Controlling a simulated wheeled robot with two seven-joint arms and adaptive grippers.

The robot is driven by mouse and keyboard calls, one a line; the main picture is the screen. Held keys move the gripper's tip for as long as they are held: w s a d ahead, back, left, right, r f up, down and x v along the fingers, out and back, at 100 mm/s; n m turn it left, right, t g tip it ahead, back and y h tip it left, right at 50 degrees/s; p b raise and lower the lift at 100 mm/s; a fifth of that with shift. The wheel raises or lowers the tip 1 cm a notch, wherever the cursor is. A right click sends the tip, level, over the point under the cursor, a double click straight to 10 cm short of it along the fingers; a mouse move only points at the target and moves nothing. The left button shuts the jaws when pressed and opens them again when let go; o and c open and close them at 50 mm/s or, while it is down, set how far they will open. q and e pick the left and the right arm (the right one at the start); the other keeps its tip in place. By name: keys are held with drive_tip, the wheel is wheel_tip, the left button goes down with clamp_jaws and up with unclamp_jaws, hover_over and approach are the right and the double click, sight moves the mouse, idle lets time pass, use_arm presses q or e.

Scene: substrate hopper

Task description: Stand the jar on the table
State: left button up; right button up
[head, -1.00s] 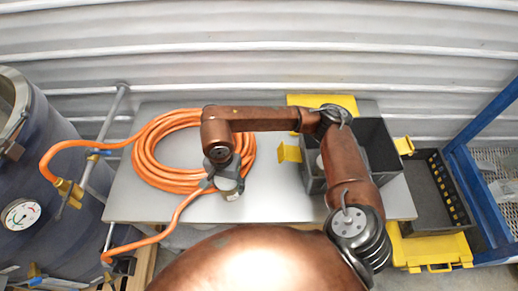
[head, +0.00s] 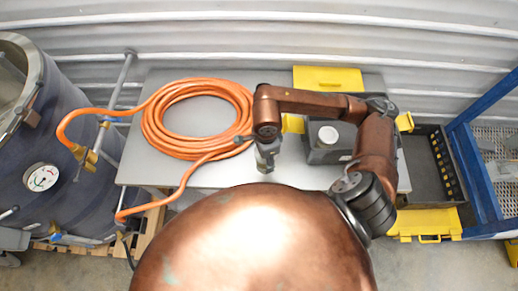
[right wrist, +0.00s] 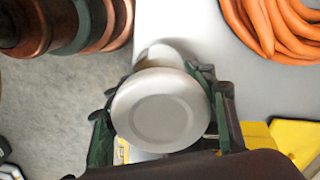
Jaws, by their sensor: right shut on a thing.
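The jar shows in the right wrist view as a round, pale lid (right wrist: 160,110), seen nearly from above, with a whitish rounded part beyond it. My right gripper (right wrist: 168,108) is shut on the jar, with dark green fingers on both sides of the lid. In the head view my right gripper (head: 267,158) is over the front part of the grey table (head: 285,175). The jar is hidden there, and I cannot tell whether it touches the table. My left gripper is not in view.
An orange hose coil (head: 152,128) lies on the table's left part. A dark bin (head: 325,156) with a white round thing (head: 328,135) stands to the right, partly behind my arm. A yellow panel (head: 327,80) is at the back. The table between coil and bin is partly clear.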

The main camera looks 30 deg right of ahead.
drive_tip(key=w+f+p, duration=0.1)
drive_tip(key=w+f, duration=0.1)
drive_tip(key=f, duration=0.1)
drive_tip(key=w+f+p, duration=0.1)
drive_tip(key=w+f, duration=0.1)
drive_tip(key=f, duration=0.1)
drive_tip(key=w+d+f, duration=0.1)
drive_tip(key=w+f, duration=0.1)
drive_tip(key=f, duration=0.1)
drive_tip(key=shift+w+p, duration=0.2)
drive_tip(key=shift+p, duration=0.2)
drive_tip(key=shift+f, duration=0.3)
drive_tip(key=shift+f, duration=0.15)
drive_tip(key=o, duration=1.5)
